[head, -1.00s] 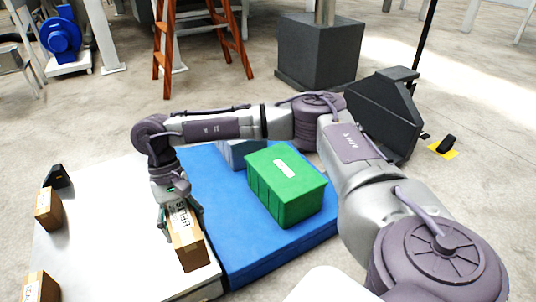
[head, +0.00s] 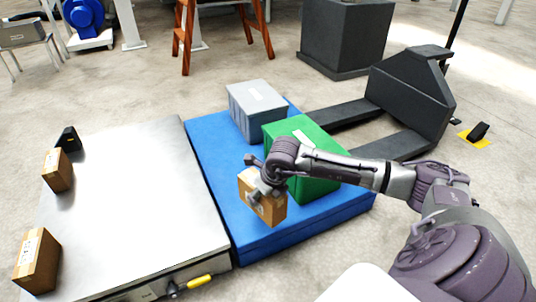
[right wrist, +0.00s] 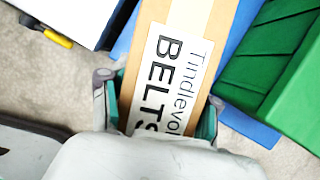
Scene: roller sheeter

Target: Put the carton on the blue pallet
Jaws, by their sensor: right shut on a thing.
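The carton (head: 264,207) is a brown cardboard box with a white label. My right gripper (head: 268,184) is shut on it and holds it over the front part of the blue pallet (head: 229,196). In the right wrist view the carton (right wrist: 195,22) lies between the two fingers of the gripper (right wrist: 160,100), and its label reads "BELTS". I cannot tell whether its underside touches the pallet. My left gripper is not in view.
A green crate (head: 318,184) and a grey crate (head: 257,108) stand on the pallet, the green one close beside the carton. A metal table (head: 130,215) with two more cartons (head: 57,170) (head: 37,262) is at left. A dark pallet truck (head: 410,95) stands behind.

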